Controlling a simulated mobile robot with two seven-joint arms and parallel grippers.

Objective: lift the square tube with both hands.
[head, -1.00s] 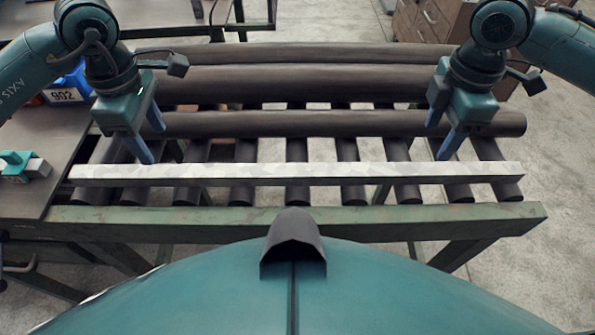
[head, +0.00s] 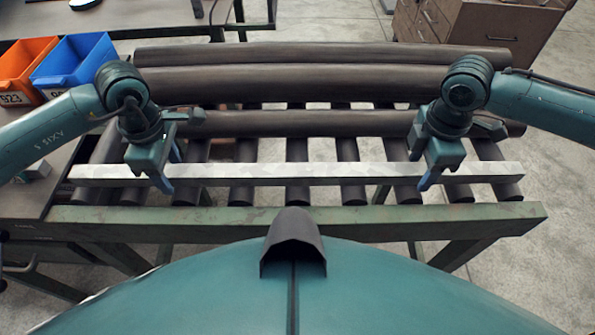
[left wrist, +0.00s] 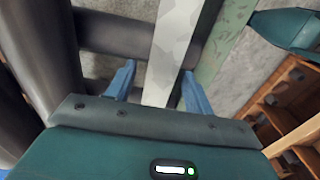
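The square tube (head: 300,174) is a long, pale grey, mottled bar lying across the rollers of the roller stand. My left gripper (head: 170,172) is low over its left part, one finger on the near side and one on the far side. In the left wrist view the tube (left wrist: 168,55) runs between the two spread blue fingers of this gripper (left wrist: 158,86), with a visible gap on the left. My right gripper (head: 422,170) is low over the tube's right part, its near finger in front of the tube; its far finger is mostly hidden, and its opening is unclear.
Several dark round pipes (head: 320,82) lie behind the tube on the roller stand. The stand's green front rail (head: 300,219) runs close in front of the tube. Orange (head: 25,70) and blue (head: 75,68) bins stand at the left, and a drawer cabinet (head: 480,35) at the back right.

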